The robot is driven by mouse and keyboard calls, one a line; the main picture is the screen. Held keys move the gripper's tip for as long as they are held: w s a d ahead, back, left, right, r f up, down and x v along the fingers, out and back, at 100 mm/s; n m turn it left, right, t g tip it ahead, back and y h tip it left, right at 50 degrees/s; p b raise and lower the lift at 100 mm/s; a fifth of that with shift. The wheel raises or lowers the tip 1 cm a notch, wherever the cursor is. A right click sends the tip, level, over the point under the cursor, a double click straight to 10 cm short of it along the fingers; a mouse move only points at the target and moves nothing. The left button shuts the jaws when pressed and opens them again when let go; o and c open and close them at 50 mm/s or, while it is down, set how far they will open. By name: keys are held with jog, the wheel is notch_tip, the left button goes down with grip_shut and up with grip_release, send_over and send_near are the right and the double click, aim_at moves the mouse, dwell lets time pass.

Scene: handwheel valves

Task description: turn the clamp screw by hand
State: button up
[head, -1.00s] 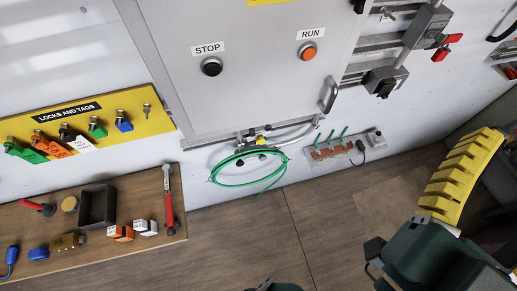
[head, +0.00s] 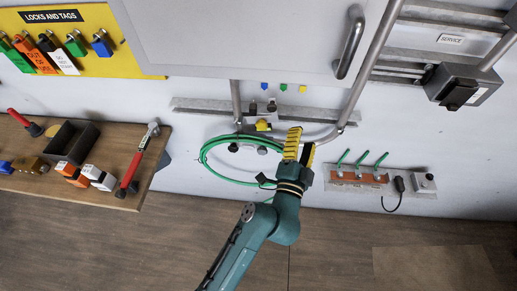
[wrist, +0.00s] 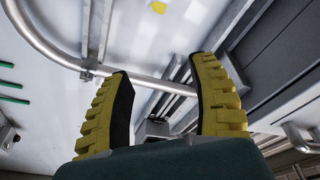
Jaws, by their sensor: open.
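My gripper (head: 300,140) is in front of the wall, just right of the green cable coil (head: 204,160), its yellow ribbed fingers pointing up toward the bent pipe. In the wrist view my gripper (wrist: 161,78) has its fingers wide apart, with nothing held between them. A small dark fitting (wrist: 157,128) shows in the gap, beyond the fingers. No part can be surely told as the clamp screw. Small dark knobs and a yellow piece (head: 263,125) sit above the coil. A copper bar (head: 358,178) with green leads is on the wall to the right.
A grey cabinet (head: 230,40) with a handle (head: 350,42) hangs above. Pipes (head: 372,75) run down beside it to the rail (head: 200,106). A wooden shelf (head: 120,150) with tools and boxes is at left. The floor at lower right is clear.

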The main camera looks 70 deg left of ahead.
aim_at(261, 127)
jog(key=s+a+f+g+y, duration=0.1)
jog(key=s+a+f+g, duration=0.3)
jog(key=s+a+f, duration=0.45)
jog(key=shift+n, duration=0.4)
jog(key=shift+f+x, duration=0.15)
jog(key=shift+x, duration=1.55)
jog(key=shift+f+x, duration=0.1)
jog(key=shift+x, duration=1.6)
jog(key=shift+a, duration=0.15)
jog(key=c, duration=0.9)
jog(key=shift+o, duration=0.2)
